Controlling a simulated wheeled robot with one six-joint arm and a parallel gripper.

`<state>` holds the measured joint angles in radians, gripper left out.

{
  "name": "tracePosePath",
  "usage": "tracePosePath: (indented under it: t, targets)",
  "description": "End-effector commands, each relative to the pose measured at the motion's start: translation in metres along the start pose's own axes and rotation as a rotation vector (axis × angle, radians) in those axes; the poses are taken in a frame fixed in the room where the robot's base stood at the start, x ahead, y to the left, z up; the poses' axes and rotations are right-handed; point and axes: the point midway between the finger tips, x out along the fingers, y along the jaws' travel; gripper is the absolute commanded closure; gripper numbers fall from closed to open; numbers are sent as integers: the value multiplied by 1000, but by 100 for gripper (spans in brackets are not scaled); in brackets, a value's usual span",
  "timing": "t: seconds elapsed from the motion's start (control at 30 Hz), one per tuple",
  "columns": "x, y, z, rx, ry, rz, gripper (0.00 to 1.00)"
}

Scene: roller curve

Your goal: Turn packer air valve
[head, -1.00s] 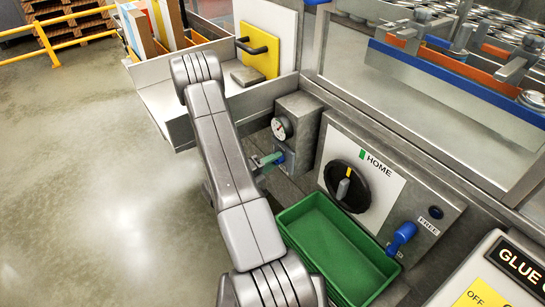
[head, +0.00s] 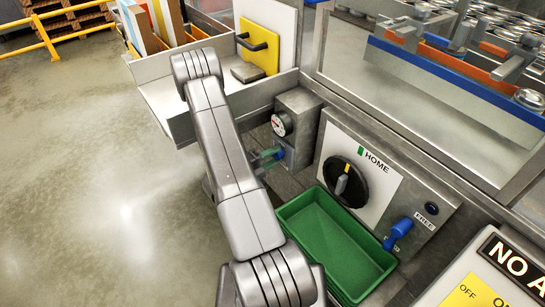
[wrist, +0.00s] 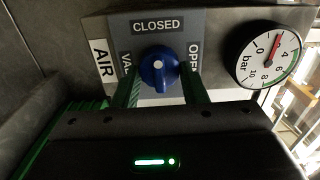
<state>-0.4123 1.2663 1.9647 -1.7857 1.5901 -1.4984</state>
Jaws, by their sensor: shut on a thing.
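The air valve is a blue knob (wrist: 159,70) with a white dot, on a grey plate (wrist: 122,32) lettered CLOSED above it and OPEN to its right. The knob's ridge runs roughly up and down in the wrist view, toward CLOSED. My gripper (wrist: 163,88) is shut on the knob, with a green finger on each side. In the head view, my gripper (head: 269,156) shows as a small green patch at the valve box, partly hidden by my arm. The pressure gauge (wrist: 268,55) has a red needle; it also shows in the head view (head: 282,124).
A large black dial (head: 345,182) marked HOME and a blue handle (head: 397,233) marked FREE sit right of the valve. A green bin (head: 330,245) stands below them. A metal tray (head: 222,106) with upright boards is above left. Open floor lies left.

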Motion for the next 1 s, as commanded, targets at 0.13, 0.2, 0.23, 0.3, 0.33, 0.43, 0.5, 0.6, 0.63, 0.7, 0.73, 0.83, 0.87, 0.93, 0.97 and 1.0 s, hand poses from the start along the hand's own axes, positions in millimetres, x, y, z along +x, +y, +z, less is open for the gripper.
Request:
tracePosePath:
  t: [0.13, 0.2, 0.23, 0.3, 0.33, 0.43, 0.5, 0.6, 0.63, 0.7, 0.73, 0.83, 0.87, 0.93, 0.97, 1.0]
  targets:
    - [0, 0, 0, -2, -1, 1, 39]
    - [0, 0, 0, -1, -1, 1, 39]
    - [0, 0, 0, -1, -1, 1, 39]
    - [0, 0, 0, -1, -1, 1, 39]
    - [0, 0, 0, -1, -1, 0, 39]
    - [-1, 0, 0, -1, -1, 0, 39]
    - [-4, 0, 0, -1, -2, 0, 39]
    - [-12, 0, 1, -1, -4, 0, 39]
    - [-16, 1, 1, -1, -4, 0, 39]
    - [-26, 1, 1, -1, -6, 0, 39]
    - [-30, 1, 1, -1, -6, 0, 39]
    - [-46, 1, 2, -1, -7, 0, 39]
    - [-50, 1, 1, -1, -6, 0, 39]
    - [-61, 1, 1, -1, -6, 1, 39]
    - [-66, 1, 1, -1, -6, 1, 39]
    - [-72, 1, 1, -1, -7, 1, 39]
